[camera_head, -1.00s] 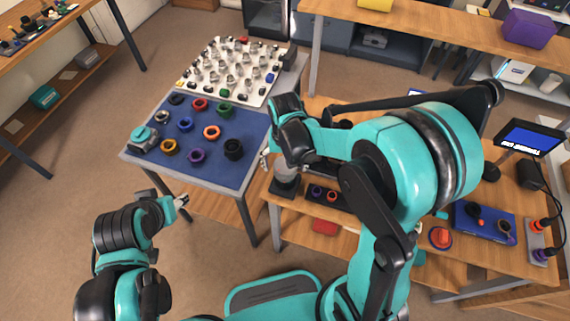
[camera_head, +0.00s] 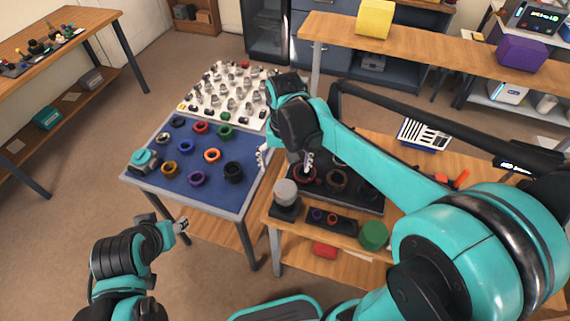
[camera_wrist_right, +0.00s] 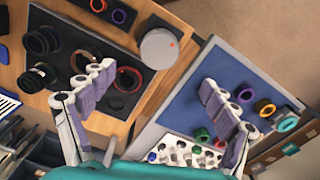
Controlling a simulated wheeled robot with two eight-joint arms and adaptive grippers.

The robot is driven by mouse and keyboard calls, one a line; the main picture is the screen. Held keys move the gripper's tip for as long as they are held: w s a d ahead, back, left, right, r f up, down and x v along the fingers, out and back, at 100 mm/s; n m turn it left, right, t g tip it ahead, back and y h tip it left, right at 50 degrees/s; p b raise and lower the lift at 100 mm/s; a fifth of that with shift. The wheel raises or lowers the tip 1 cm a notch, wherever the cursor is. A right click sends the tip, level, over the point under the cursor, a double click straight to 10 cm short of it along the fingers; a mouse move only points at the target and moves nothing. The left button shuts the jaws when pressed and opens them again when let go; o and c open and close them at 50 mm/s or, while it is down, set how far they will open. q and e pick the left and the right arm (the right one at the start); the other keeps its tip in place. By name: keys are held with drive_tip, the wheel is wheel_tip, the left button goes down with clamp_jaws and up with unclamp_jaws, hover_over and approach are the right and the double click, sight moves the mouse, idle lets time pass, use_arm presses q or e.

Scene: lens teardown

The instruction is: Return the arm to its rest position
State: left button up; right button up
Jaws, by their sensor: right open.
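My right gripper (camera_head: 286,160) is open and empty. It points down over the gap between the blue-matted table and the wooden workbench. In the right wrist view my right gripper (camera_wrist_right: 158,84) has its two fingers wide apart with nothing between them. Its arm reaches in from the lower right of the head view, across the workbench. My left gripper (camera_head: 182,225) is low at the left, in front of the matted table and clear of it. It is too small to tell whether its fingers are apart.
The blue mat (camera_head: 213,195) holds several coloured rings; a white tray (camera_head: 188,106) of small metal parts lies behind it. On the workbench are a grey cylinder (camera_head: 286,190), a black tray (camera_head: 352,204) with rings and a green cylinder (camera_head: 373,236). A yellow block (camera_head: 375,18) stands on the back shelf.

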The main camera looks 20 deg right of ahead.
idle(0.4)
use_arm(q)
drive_tip(key=shift+f+b, duration=0.6)
use_arm(e)
drive_tip(key=s+d+n+t, duration=0.3)
drive_tip(key=s+t, duration=0.4)
drive_tip(key=s, duration=0.3)
drive_tip(key=shift+s+d+f, duration=0.15)
drive_tip(key=shift+d+f, duration=0.15)
drive_tip(key=shift+d, duration=0.55)
